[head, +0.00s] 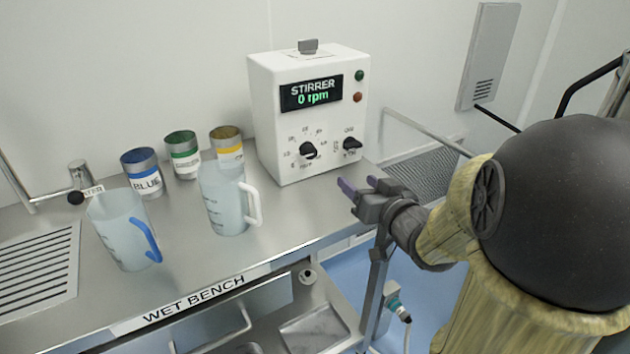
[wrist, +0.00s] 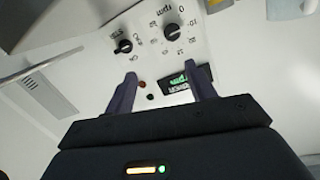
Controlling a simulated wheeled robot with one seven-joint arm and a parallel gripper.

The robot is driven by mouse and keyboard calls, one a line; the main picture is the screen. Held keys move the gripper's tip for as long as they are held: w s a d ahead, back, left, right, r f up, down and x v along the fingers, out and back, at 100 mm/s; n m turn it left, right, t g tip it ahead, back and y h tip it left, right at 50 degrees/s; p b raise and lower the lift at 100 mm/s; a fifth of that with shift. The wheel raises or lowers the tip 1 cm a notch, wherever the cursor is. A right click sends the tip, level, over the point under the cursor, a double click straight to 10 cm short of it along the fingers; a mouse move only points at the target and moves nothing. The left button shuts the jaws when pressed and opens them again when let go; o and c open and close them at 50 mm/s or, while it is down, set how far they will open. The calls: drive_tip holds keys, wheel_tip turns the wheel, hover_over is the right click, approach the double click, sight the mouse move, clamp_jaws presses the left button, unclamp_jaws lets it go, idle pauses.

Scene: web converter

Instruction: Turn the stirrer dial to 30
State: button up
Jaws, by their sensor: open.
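The white stirrer box (head: 272,110) stands on the bench and its display (head: 312,94) reads "STIRRER 0 rpm". A larger black dial (head: 308,151) with a printed scale sits at the lower left of its front, and a smaller black knob (head: 352,144) sits to its right. In the wrist view the larger dial (wrist: 173,31) and the smaller knob (wrist: 124,46) appear upside down, beyond the fingers. My gripper (head: 360,185) is open and empty, in front of the box and to its lower right, apart from both knobs. It also shows in the wrist view (wrist: 162,88).
Two clear jugs, one with a blue handle (head: 124,235) and one with a white handle (head: 222,200), stand left of the box. Blue (head: 146,183), green (head: 183,160) and yellow-banded cans (head: 227,150) stand behind them. The bench (head: 290,215) before the box is clear.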

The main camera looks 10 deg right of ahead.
drive_tip(key=shift+s+a+f+n+t+y+b, duration=0.15)
drive_tip(key=shift+s+a+f+t+y+b, duration=0.1)
drive_tip(key=shift+f+y+b, duration=0.3)
drive_tip(key=shift+s+a+f+n+t+y+b, duration=0.15)
drive_tip(key=shift+s+f+t+y+b, duration=0.15)
drive_tip(key=shift+y+b, duration=0.35)
drive_tip(key=shift+w, duration=0.2)
drive_tip(key=p, duration=0.9)
approach(312, 154)
drive_tip(key=x, duration=0.8)
drive_tip(key=shift+w, duration=0.35)
drive_tip(key=shift+c, duration=0.2)
